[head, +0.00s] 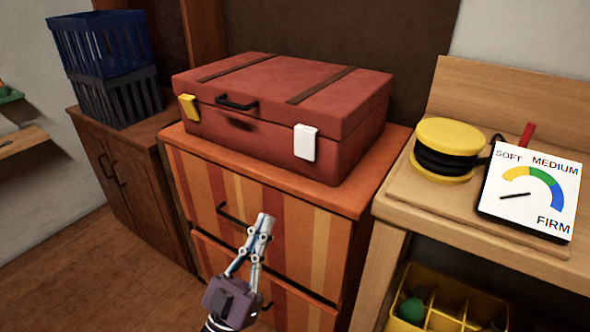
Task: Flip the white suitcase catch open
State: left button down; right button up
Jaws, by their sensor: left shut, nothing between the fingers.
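A red suitcase (290,98) with brown straps and a black handle lies on a striped drawer cabinet (305,262). The white catch (305,143) is at the right of its front face and lies flat against it. A yellow catch (188,107) is at the left of the front. My left gripper (265,220) is shut and empty, in front of the cabinet's drawers, below and left of the white catch and apart from it. My right gripper is not in view.
A gauge (531,192) marked soft, medium, firm and a yellow and black round device (447,150) stand on a wooden bench (395,210) at right. Stacked blue and dark crates (105,60) stand at left. A yellow bin (450,305) sits under the bench.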

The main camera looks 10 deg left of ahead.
aim_at(303, 151)
pick_arm(q)
jog(key=shift+r, duration=0.1)
jog(key=shift+w+d+f+x, duration=0.15)
jog(key=shift+w+f+x, duration=0.2)
jog(key=shift+x, duration=1.75)
jog(key=shift+w+d+f+x, duration=0.1)
jog(key=shift+w+f+x, duration=0.25)
jog(key=shift+x, duration=1.8)
jog(key=shift+w+d+f+x, duration=0.15)
jog(key=shift+w+f+x, duration=0.2)
jog(key=shift+x, duration=1.75)
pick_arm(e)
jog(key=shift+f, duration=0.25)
pick_arm(q)
jog(key=shift+b, duration=0.3)
jog(key=shift+f, duration=0.1)
jog(key=shift+w+d+t+b, duration=0.1)
jog(key=shift+w+t+b, duration=0.25)
jog(key=shift+b, duration=0.9)
jog(key=shift+s, duration=0.1)
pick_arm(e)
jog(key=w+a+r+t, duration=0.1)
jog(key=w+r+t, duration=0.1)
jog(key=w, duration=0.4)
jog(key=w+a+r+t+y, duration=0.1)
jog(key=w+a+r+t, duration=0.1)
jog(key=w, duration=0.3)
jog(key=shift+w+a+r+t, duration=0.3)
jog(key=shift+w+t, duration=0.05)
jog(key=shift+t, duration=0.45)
